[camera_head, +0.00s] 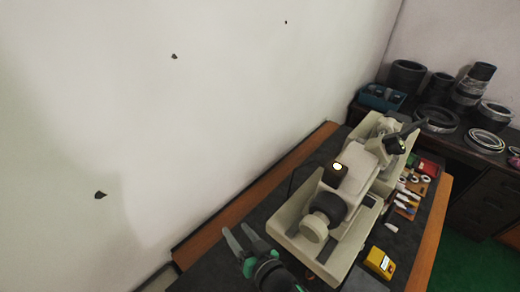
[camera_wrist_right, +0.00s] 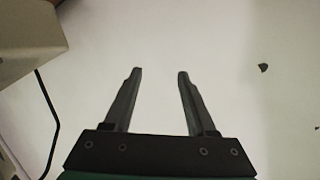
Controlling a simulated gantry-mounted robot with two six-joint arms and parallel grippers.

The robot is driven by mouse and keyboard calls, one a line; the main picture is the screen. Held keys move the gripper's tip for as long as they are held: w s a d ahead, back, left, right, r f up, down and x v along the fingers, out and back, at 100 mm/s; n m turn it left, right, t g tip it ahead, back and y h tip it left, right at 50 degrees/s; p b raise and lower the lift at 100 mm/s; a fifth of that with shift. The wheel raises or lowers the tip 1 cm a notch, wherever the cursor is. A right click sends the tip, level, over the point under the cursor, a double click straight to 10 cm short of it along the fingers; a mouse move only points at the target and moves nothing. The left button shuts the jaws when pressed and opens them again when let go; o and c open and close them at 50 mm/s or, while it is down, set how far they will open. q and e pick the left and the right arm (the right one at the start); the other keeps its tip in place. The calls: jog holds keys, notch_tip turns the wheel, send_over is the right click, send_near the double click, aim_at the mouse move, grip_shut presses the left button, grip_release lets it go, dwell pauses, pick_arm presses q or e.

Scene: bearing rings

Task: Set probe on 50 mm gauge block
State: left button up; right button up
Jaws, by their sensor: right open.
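A beige measuring machine (camera_head: 348,166) with a dark-ringed round knob (camera_head: 318,222) stands on the dark bench top. I cannot single out the probe or the 50 mm gauge block; both are too small or hidden here. My right gripper (camera_head: 234,228) is left of the machine's near end, apart from it, with its fingers spread and empty. In the right wrist view my right gripper (camera_wrist_right: 160,73) shows two parted fingers with only pale wall between them. My left gripper is in neither view.
A yellow box (camera_head: 379,262) sits right of the machine. Several small pieces lie on a wooden tray (camera_head: 409,211) near a red box (camera_head: 428,168). Dark rings (camera_head: 437,119) and a blue bin (camera_head: 382,97) stand on the back bench. A wall closes the left side.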

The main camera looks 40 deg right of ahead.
jog(key=w+r+n+t, duration=0.1)
jog(key=w+r+t, duration=0.15)
jog(key=r, duration=0.85)
jog(key=w+r+n+t, duration=0.1)
jog(key=r+t, duration=0.2)
jog(key=r, duration=0.7)
jog(key=s+r+n+t+y, duration=0.2)
jog(key=s+r+t, duration=0.2)
jog(key=r, duration=1)
jog(key=s+r+n+t+y, duration=0.2)
jog(key=s+r, duration=0.5)
jog(key=r, duration=0.8)
jog(key=shift+s+r+n+t, duration=0.15)
jog(key=shift+n+t, duration=0.45)
jog(key=shift+t, duration=0.25)
